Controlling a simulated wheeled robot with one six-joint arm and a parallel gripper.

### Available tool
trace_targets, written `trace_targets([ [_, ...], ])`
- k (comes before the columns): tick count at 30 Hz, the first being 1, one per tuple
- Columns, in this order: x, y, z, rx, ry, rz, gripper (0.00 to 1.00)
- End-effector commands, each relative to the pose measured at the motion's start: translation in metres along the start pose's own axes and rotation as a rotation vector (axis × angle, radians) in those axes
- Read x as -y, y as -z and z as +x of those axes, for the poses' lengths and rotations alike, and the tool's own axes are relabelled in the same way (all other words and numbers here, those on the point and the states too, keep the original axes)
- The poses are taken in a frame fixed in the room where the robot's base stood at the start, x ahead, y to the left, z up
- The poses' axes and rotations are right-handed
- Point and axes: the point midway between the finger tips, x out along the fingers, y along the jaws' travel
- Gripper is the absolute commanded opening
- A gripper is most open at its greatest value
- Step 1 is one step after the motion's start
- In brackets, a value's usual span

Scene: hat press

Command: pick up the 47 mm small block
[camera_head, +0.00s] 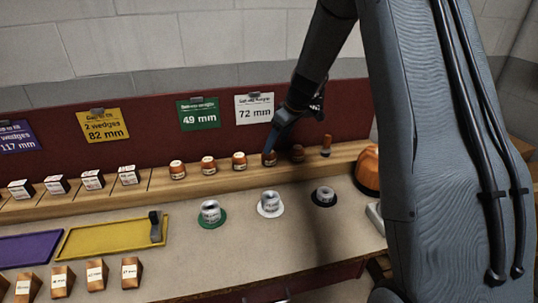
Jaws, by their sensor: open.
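Several small round wooden blocks with pale labels stand in a row on the wooden ledge (160,184) at the back of the bench. They include a left one (177,170), a second (208,165), a third (239,161) and a fourth (269,159). A darker one (297,154) stands to the right. The labels are too small to read, so I cannot tell which is 47 mm. My gripper (271,148) is open and points down at the fourth block. Its fingertips overlap that block's top in the picture; I cannot tell whether they touch it.
Several white-topped boxes (92,180) stand left on the ledge. Green (213,222), white (271,209) and black (323,200) round bases hold grey pieces. A yellow tray (110,240), purple tray (25,252) and wooden wedges (95,276) lie left. An orange dome (367,170) stands right.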

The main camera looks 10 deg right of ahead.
Motion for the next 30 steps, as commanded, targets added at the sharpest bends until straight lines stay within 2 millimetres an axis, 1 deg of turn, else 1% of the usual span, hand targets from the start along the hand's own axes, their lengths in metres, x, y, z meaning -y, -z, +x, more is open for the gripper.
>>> trace_targets([
  [3, 0.001, -0.001, 0.012, 0.003, 0.001, 0.001, 0.65],
  [8, 0.005, -0.003, 0.025, 0.004, 0.002, 0.001, 0.65],
  [12, 0.01, -0.004, 0.042, 0.004, 0.002, 0.001, 0.65],
  [16, 0.009, -0.005, 0.057, 0.003, 0.001, 0.001, 0.65],
  [21, 0.008, -0.005, 0.065, 0.002, -0.001, 0.001, 0.65],
  [27, 0.008, -0.005, 0.066, 0.002, -0.001, 0.001, 0.65],
  [29, 0.008, -0.005, 0.066, 0.002, -0.001, 0.001, 0.56],
  [30, 0.008, -0.005, 0.066, 0.002, -0.001, 0.001, 0.5],
])
